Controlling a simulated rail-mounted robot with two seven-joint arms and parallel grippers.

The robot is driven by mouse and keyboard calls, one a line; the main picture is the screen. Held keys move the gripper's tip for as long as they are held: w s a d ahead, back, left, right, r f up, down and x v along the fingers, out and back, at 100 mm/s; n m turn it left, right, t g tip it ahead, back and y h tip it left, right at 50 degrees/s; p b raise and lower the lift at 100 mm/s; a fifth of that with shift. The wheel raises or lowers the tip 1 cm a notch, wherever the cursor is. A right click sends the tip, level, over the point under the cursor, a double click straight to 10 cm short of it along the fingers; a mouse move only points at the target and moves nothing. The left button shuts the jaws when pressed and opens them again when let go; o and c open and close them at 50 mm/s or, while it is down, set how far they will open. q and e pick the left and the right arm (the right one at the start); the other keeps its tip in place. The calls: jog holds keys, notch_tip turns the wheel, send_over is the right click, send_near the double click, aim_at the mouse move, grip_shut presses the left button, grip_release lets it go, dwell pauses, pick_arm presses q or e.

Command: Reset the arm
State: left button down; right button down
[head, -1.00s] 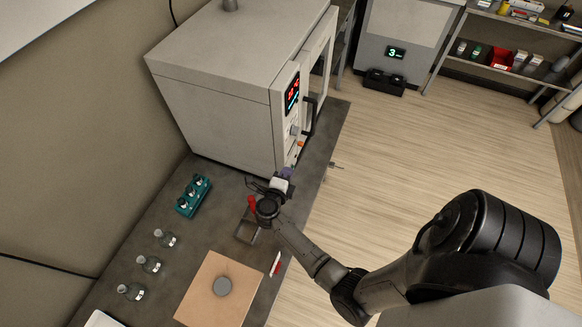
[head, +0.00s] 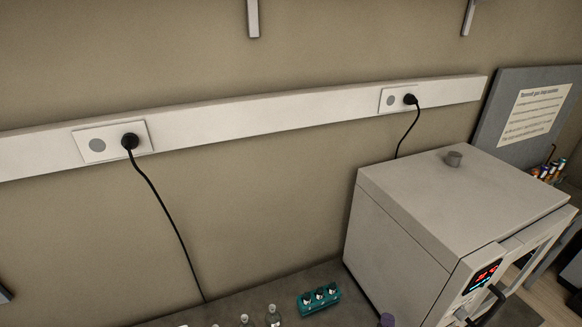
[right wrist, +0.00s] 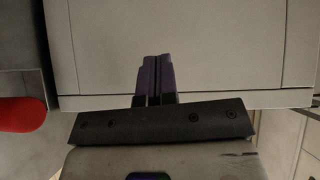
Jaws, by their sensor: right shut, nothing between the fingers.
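My right gripper shows best in the right wrist view (right wrist: 156,80), where its two purple fingers are together with nothing between them. They point toward a pale grey flat surface. The rest of my right arm is outside that view. My left gripper is not in view.
Glass bottles (head: 273,316) stand at the bottom edge. Cables hang from two wall sockets. A red object (right wrist: 20,114) lies left in the right wrist view.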

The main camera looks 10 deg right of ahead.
jog(key=w+a+r+n+y, duration=0.1)
jog(key=a+r+n+y, duration=0.3)
jog(key=a+n+y, duration=0.5)
jog(key=w+a+r+n+y, duration=0.1)
jog(key=a+r+n+y, duration=0.3)
jog(key=a+n+y, duration=0.45)
jog(key=s+d+r+n+g+h+p, duration=0.1)
jog(key=s+n+g+h+p, duration=0.1)
jog(key=s, duration=0.8)
jog(key=s+r+n+g+h+p, duration=0.2)
jog(key=s+n+g+p, duration=0.2)
jog(key=s, duration=0.7)
jog(key=s+d+r+n+g+h+p, duration=0.1)
jog(key=s+r+n+g+h+p, duration=0.1)
jog(key=s, duration=0.9)
jog(key=n+g+p, duration=0.1)
jog(key=g+p, duration=0.1)
jog(key=p, duration=0.1)
jog(key=shift+s+d+r+p, duration=0.2)
jog(key=shift+d+r+p, duration=0.05)
jog(key=shift+d+p, duration=0.1)
jog(key=shift+h, duration=0.25)
